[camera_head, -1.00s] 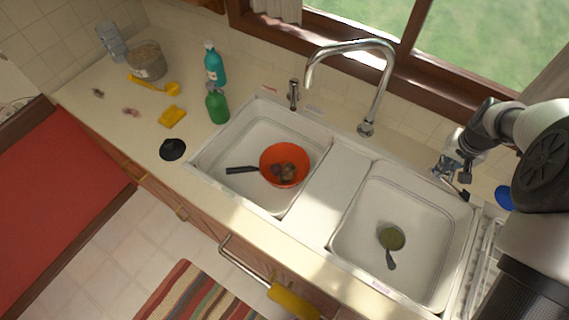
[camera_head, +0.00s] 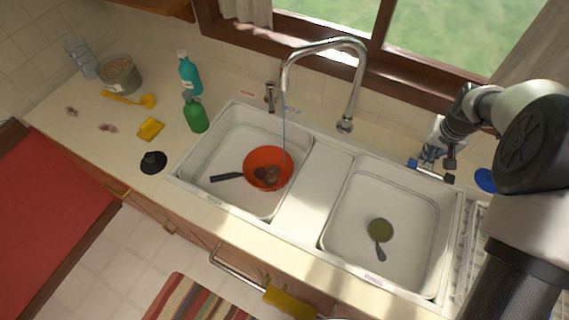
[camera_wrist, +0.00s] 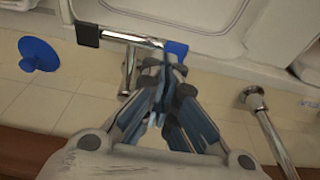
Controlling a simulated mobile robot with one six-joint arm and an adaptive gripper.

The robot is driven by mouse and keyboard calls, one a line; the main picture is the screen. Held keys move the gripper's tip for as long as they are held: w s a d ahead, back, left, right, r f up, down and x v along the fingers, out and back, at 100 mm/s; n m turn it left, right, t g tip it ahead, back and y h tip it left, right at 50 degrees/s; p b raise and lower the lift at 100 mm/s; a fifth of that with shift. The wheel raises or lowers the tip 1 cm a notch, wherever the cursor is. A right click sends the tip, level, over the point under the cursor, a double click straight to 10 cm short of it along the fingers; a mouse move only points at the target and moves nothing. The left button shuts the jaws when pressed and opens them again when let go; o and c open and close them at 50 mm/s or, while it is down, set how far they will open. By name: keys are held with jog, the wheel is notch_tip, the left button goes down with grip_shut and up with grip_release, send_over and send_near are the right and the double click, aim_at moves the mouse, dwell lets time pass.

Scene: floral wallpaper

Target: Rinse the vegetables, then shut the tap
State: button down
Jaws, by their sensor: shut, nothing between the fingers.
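The orange strainer (camera_head: 250,166) with a dark handle sits in the left sink basin (camera_head: 215,197). Several brownish vegetables (camera_head: 267,176) lie in it. A thin water stream (camera_head: 285,125) runs from the tall chrome tap (camera_head: 359,75) down to the strainer's right side. The tap handle, a bar with blue and black ends (camera_head: 431,171), is behind the right basin; it also shows in the wrist view (camera_wrist: 130,38). My gripper (camera_head: 430,158) is shut and empty, right at this bar. In the wrist view my fingertips (camera_wrist: 166,66) are by the blue end; I cannot tell whether they touch.
The right basin (camera_head: 350,255) holds a green ladle-like utensil (camera_head: 380,231). A blue disc (camera_head: 485,180) lies right of the handle. Green (camera_head: 195,115) and teal (camera_head: 189,72) bottles, a yellow sponge (camera_head: 150,129) and a black stopper (camera_head: 153,162) stand or lie on the left counter.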

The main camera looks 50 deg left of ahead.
send_over(454, 180)
jog(key=shift+f, duration=0.1)
jog(key=shift+f, duration=0.15)
jog(key=shift+s+b+x, duration=0.15)
jog(key=shift+b+x, duration=0.4)
jog(key=shift+x, duration=0.15)
jog(key=shift+s+b+x, duration=0.1)
jog(key=shift+b+x, duration=0.45)
jog(key=shift+x, duration=0.15)
jog(key=shift+f, duration=0.15)
dwell(0.6)
jog(key=shift+s+d+f+b, duration=0.1)
jog(key=shift+s+f+b, duration=0.05)
jog(key=shift+f+b, duration=0.75)
jog(key=shift+f, duration=0.25)
